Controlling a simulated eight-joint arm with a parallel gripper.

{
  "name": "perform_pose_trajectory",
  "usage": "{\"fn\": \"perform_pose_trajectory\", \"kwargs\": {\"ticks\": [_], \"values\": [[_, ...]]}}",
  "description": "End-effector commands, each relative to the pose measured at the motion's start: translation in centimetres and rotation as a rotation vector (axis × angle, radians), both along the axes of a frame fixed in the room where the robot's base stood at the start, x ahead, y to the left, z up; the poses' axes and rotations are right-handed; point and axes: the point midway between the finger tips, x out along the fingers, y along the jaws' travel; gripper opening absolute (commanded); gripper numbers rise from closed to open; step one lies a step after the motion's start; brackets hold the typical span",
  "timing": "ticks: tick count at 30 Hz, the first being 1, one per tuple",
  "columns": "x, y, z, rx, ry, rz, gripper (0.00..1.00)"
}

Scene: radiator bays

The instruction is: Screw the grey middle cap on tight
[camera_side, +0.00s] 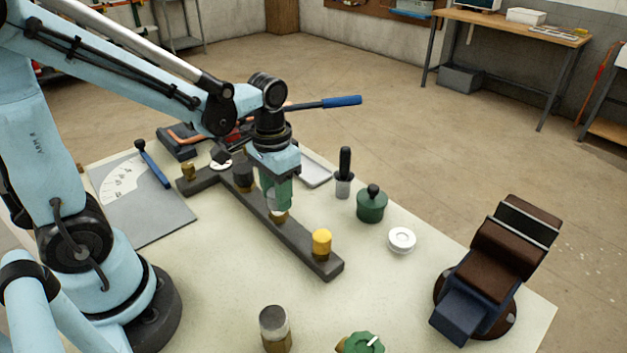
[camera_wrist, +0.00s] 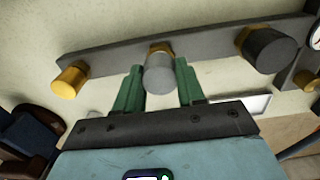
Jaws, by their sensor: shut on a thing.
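The grey middle cap (camera_wrist: 159,75) sits over a brass fitting on the dark bar (camera_side: 303,250), between a yellow cap (camera_side: 321,242) and a dark cap (camera_side: 244,173). My gripper (camera_side: 277,205) points down over the middle of the bar, its green fingers one on each side of the grey cap. It is shut on the cap. In the wrist view my gripper (camera_wrist: 159,66) has the cap between its fingertips, with the brass just beyond it. The fingers hide much of the cap in the side view. I cannot tell how tight the cap is.
A bare brass fitting (camera_side: 188,173) stands at the bar's far end. A green pot (camera_side: 371,207), a white ring (camera_side: 401,240) and a black-handled tool (camera_side: 345,175) stand to the right. A vise (camera_side: 497,262) is at the right edge. A grey-topped brass cylinder (camera_side: 274,325) stands in front.

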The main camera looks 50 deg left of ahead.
Motion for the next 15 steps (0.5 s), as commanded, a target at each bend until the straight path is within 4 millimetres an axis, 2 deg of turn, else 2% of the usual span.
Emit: {"fn": "perform_pose_trajectory", "kwargs": {"ticks": [7, 8, 13, 15], "values": [[0.0, 0.0, -0.03, 0.0, 0.0, 0.0, 0.08], [0.0, 0.0, -0.03, 0.0, 0.0, 0.0, 0.4], [0.01, 0.0, -0.02, 0.0, 0.0, 0.0, 0.66], [0.01, 0.0, -0.02, 0.0, 0.0, 0.0, 0.69]]}}
